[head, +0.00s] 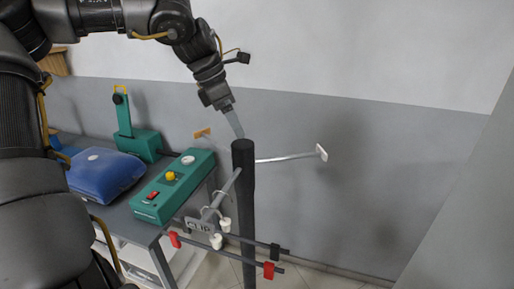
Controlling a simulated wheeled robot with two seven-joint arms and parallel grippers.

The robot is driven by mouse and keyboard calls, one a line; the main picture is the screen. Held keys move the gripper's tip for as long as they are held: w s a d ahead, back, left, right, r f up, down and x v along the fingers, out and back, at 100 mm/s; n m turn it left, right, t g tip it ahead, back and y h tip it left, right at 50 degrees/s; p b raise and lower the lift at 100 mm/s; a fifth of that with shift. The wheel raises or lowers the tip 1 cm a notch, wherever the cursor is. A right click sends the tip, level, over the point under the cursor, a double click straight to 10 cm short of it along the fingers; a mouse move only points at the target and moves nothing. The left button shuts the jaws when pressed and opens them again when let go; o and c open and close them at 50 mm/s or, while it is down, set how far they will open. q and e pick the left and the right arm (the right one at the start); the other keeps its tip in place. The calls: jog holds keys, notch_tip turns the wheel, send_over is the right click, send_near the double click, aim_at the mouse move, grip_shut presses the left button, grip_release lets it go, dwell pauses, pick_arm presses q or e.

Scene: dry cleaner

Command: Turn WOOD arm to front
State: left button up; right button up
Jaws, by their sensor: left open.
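A dark upright post (244,200) carries several thin arms. An arm with a wood-coloured end plate (202,132) reaches to the back left of the post; I cannot read a WOOD label on it. A pale arm with a white end plate (321,152) points right. My left gripper (234,120) is open and empty, pointing down just above and left of the post's top. Whether it touches the post I cannot tell. My right gripper is out of view.
Lower bars with a red block (268,270), a black block (275,250) and white knobs (225,225) cross near the post. A table at left holds a green control box (174,188), a blue cushion-like item (104,172) and a green device (137,140).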

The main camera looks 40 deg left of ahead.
aim_at(242, 142)
pick_arm(q)
jog(key=s+f, duration=0.1)
jog(key=s+d+f+p, duration=0.1)
jog(key=f, duration=0.1)
jog(key=shift+s+d, duration=0.1)
jog(key=shift+s, duration=0.05)
jog(key=w+f, duration=0.1)
jog(key=w+f+p, duration=0.1)
jog(key=w+f, duration=0.1)
jog(key=shift+d+f, duration=0.25)
jog(key=shift+d, duration=0.1)
jog(key=shift+s+p+x, duration=0.25)
jog(key=shift+p+x, duration=0.4)
jog(key=shift+x, duration=0.5)
jog(key=shift+s+f, duration=0.1)
jog(key=shift+f, duration=0.1)
jog(key=shift+d, duration=0.1)
jog(key=shift+w+f, duration=0.15)
jog(key=shift+w, duration=0.1)
jog(key=c, duration=0.4)
jog(key=shift+s, duration=0.1)
jog(key=c, duration=0.9)
jog(key=shift+c, duration=0.3)
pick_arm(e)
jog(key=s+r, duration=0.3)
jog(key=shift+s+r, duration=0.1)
